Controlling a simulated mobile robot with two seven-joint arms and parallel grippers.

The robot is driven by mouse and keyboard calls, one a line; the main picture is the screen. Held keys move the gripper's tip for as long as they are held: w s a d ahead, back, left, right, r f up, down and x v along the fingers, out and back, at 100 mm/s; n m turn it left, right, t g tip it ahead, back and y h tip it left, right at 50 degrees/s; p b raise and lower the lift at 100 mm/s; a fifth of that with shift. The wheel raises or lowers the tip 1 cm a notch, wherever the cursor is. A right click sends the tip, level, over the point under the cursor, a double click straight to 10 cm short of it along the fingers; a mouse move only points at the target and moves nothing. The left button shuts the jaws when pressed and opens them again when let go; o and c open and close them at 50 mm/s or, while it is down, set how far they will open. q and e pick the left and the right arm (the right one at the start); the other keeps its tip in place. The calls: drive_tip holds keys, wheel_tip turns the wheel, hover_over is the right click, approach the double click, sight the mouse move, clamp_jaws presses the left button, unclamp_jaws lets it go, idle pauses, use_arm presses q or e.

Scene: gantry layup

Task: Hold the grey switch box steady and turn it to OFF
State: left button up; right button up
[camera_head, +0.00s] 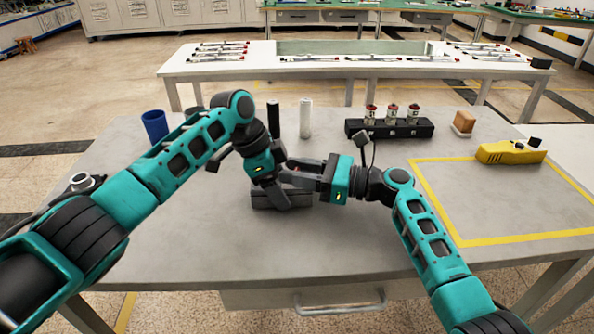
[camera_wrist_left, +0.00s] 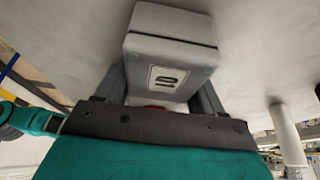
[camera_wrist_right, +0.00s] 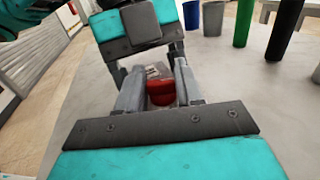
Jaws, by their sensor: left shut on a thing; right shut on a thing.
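The grey switch box (camera_head: 262,200) sits on the grey table, partly hidden by my grippers. In the left wrist view the box (camera_wrist_left: 168,52) shows a pale label, and my left gripper (camera_head: 282,196) is shut on its sides. A red switch handle (camera_wrist_right: 160,92) shows between the fingers of my right gripper (camera_head: 292,170), which is shut on it. A bit of the red handle (camera_wrist_left: 157,107) also shows in the left wrist view. The handle's exact angle is hidden.
A blue cup (camera_head: 154,126), a black cylinder (camera_head: 273,118) and a white cylinder (camera_head: 305,118) stand behind the grippers. A black rack (camera_head: 390,129) with red-topped jars is at the back. A yellow device (camera_head: 511,152) lies at right, by a yellow-taped area.

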use_arm(q)
drive_tip(key=shift+d+r, duration=0.1)
use_arm(e)
drive_tip(key=shift+w+d+f+n+g+y, duration=0.1)
drive_tip(key=shift+n+g+y, duration=0.15)
drive_tip(key=shift+n+g, duration=0.7)
drive_tip(key=shift+w+n+g+y, duration=0.1)
drive_tip(key=shift+n+g+y, duration=0.3)
drive_tip(key=shift+g, duration=0.95)
drive_tip(key=shift+s+n+g, duration=0.1)
drive_tip(key=shift+n+g, duration=0.45)
drive_tip(key=shift+g, duration=0.05)
drive_tip(key=o, duration=0.7)
drive_tip(key=d, duration=1.2)
use_arm(q)
drive_tip(key=o, duration=1.3)
